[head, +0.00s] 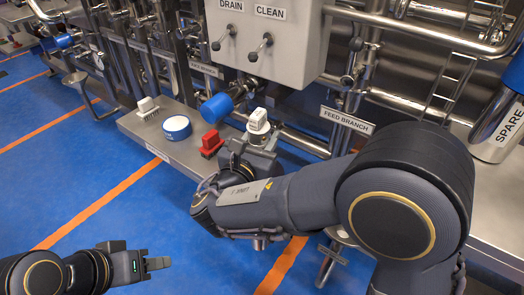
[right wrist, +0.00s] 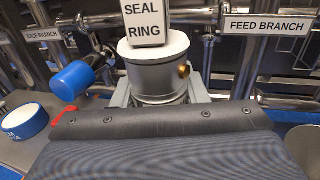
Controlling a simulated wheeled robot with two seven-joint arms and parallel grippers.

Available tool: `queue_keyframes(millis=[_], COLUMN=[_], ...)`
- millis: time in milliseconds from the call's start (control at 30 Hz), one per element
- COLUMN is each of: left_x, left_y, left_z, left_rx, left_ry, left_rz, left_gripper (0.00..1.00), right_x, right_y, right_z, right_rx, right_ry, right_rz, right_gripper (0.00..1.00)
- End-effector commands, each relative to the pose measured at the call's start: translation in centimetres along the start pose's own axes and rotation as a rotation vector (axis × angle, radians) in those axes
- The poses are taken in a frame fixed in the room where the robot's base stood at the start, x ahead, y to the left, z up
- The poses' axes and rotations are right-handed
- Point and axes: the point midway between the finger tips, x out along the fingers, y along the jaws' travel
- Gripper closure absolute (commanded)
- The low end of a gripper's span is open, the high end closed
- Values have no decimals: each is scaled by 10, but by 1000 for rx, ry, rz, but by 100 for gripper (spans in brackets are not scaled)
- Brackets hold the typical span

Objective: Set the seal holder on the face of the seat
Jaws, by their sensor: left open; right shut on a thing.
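The seal holder (head: 258,127) is a pale cylinder with a white top. In the right wrist view the seal holder (right wrist: 158,75) is upright, with a "SEAL RING" label above it and a brass knob on its side. My right gripper (head: 252,150) is shut on it, its grey jaws at either side of the body. It is held at the shelf's right end; whether its base touches anything is hidden. I cannot tell which part is the seat. My left gripper (head: 158,264) is open and empty, low over the blue floor.
A "DRAIN/CLEAN" lever panel (head: 262,45) and "FEED BRANCH" piping stand behind.

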Motion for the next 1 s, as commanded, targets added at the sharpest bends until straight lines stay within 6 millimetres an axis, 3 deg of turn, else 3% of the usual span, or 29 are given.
queue_keyframes(millis=[33, 133, 567, 600, 700, 767, 1000], left_x=[11, 20, 20, 21, 20, 20, 20], left_y=[-5, -9, -9, -9, -9, -9, -9], left_z=[5, 10, 10, 10, 10, 10, 10], left_rx=[0, 0, 0, 0, 0, 0, 0], left_ry=[0, 0, 0, 0, 0, 0, 0], left_rz=[0, 0, 0, 0, 0, 0, 0], left_gripper=[59, 59, 59, 59, 59, 59, 59], right_x=[0, 0, 0, 0, 0, 0, 0], right_y=[0, -1, -1, -1, -1, -1, -1], right_z=[-15, -30, -34, -35, -34, -34, -34], right_rx=[-2, -1, 0, -1, -1, -1, -1], right_ry=[0, -1, -1, 0, 0, 0, 0], right_rz=[-1, -2, -1, -1, -1, -1, -1], right_gripper=[91, 91, 91, 59, 46, 39, 39])
